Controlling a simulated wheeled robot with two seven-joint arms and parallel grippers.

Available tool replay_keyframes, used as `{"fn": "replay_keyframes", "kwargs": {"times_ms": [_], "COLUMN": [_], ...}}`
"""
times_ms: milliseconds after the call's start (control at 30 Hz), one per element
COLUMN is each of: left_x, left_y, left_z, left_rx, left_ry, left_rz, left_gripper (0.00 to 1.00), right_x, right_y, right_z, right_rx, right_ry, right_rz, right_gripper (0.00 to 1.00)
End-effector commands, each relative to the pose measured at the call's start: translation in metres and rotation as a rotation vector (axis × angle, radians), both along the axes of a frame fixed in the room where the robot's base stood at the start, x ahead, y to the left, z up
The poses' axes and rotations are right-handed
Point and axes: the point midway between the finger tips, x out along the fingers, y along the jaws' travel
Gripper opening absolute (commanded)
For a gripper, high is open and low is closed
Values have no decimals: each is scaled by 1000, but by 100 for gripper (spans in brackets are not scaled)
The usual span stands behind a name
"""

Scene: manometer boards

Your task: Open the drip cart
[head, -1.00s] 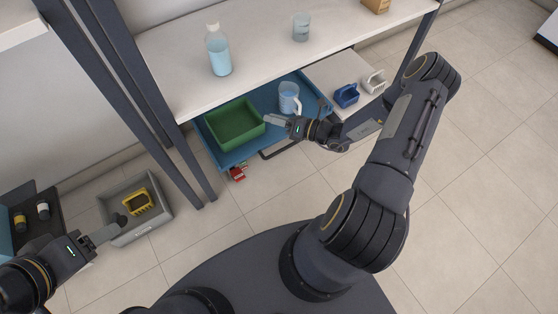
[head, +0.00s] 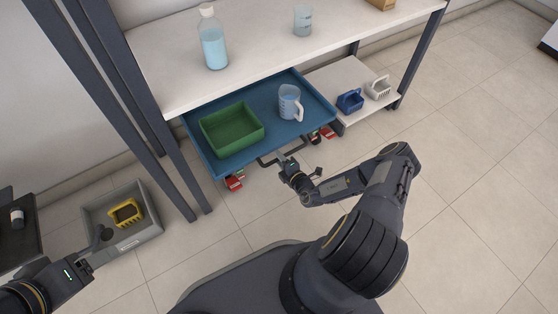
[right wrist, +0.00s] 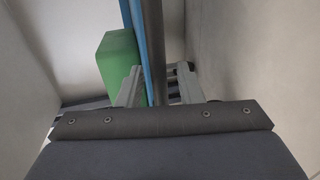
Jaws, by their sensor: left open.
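The drip cart is a blue tray (head: 300,82) on red wheels, standing partly out from under a white bench. A dark bar handle (head: 265,161) runs along its front. A green bin (head: 232,130) and a measuring jug (head: 290,102) stand in the tray. My right gripper (head: 283,158) is at the handle. In the right wrist view the handle bar (right wrist: 152,50) passes between the two fingers (right wrist: 158,82), with a gap on the right side; they look open around it. My left gripper (head: 95,250) is open and empty by a grey crate, far from the cart.
The grey crate (head: 148,233) on the floor holds a yellow basket (head: 126,212). A blue basket (head: 350,100) and a white basket (head: 378,88) stand on a low shelf right of the cart. A bottle (head: 213,42) and a beaker (head: 303,20) stand on the bench.

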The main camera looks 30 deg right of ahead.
Motion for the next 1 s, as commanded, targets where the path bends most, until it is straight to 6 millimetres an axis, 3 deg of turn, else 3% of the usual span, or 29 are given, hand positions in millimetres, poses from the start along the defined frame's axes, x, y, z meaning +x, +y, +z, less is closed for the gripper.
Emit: {"fn": "replay_keyframes", "kwargs": {"times_ms": [367, 600, 1000], "left_x": [0, 0, 0], "left_y": [0, 0, 0], "left_z": [-3, -3, -2], "left_rx": [0, 0, 0], "left_ry": [0, 0, 0], "left_rz": [0, 0, 0], "left_gripper": [62, 62, 62], "right_x": [8, 8, 4], "right_y": [1, 1, 1], "right_z": [-1, -1, -1], "right_rx": [-1, -1, 0], "right_ry": [-1, -1, 1], "right_rz": [1, 1, 1], "right_gripper": [33, 2, 0]}}
